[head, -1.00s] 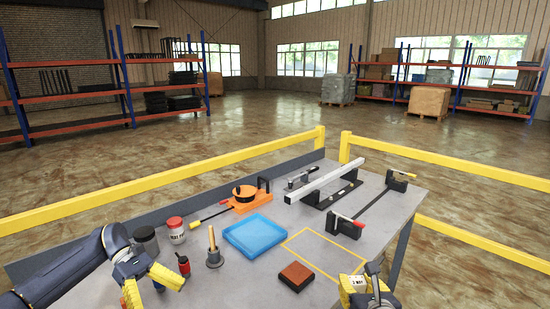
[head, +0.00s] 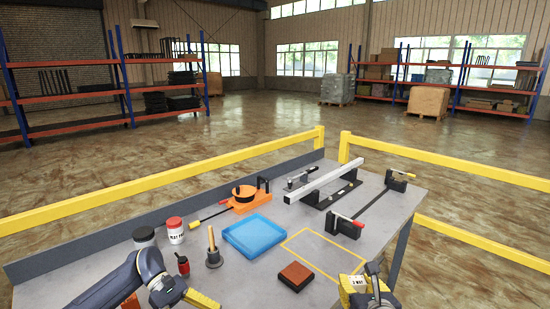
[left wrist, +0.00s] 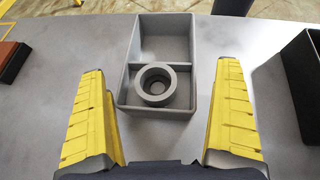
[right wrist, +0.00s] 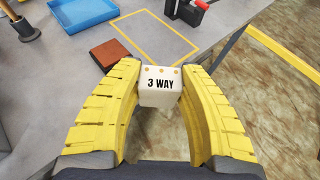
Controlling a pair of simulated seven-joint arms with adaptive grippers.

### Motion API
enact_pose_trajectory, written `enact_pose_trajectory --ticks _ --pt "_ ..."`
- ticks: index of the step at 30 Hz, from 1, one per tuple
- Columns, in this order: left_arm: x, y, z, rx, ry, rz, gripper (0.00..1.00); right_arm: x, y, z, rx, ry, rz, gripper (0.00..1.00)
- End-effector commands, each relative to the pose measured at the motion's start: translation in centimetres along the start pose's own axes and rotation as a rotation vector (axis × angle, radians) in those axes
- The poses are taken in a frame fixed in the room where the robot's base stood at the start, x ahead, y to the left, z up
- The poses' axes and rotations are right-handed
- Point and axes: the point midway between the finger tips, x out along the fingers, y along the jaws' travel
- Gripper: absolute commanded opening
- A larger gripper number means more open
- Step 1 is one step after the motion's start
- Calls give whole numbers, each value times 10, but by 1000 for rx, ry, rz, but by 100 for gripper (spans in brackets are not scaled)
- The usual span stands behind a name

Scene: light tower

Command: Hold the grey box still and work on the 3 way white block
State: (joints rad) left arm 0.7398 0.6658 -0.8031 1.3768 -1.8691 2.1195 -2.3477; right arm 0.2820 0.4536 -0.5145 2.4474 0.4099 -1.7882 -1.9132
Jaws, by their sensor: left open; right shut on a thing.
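The grey box (left wrist: 180,37) is in the left wrist view, an open tray with two compartments. A round grey ring-shaped part (left wrist: 155,84) sits in its nearer compartment. My left gripper (left wrist: 165,110) is open, its yellow fingers on either side of the box with gaps between. The white block (right wrist: 160,88) marked "3 WAY" is between the fingertips of my right gripper (right wrist: 160,92), which is shut on it. The block also shows in the head view (head: 358,283) at the table's front right. The grey box is not visible in the head view.
A red-brown block (head: 296,276) lies left of my right gripper, near a yellow outlined square (head: 325,252). A blue tray (head: 254,235), a wood-handled tool (head: 213,250) and a red bottle (head: 183,264) stand farther left. A black container (left wrist: 302,80) is right of the grey box.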

Motion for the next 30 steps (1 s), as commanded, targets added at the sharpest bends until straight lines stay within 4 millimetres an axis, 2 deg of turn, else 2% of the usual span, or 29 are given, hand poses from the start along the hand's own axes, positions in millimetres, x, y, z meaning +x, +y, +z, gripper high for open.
enact_pose_trajectory --ticks 6,12,26,30 --pt "21 0 0 1 0 -2 100 0 0 0 0 -1 0 4" --pt "32 0 0 0 1 -2 100 0 0 0 0 -1 0 4" --pt "36 0 0 1 1 -1 100 0 0 0 0 -1 0 4" --pt "36 0 0 1 1 -1 85 0 0 0 0 -1 0 4"
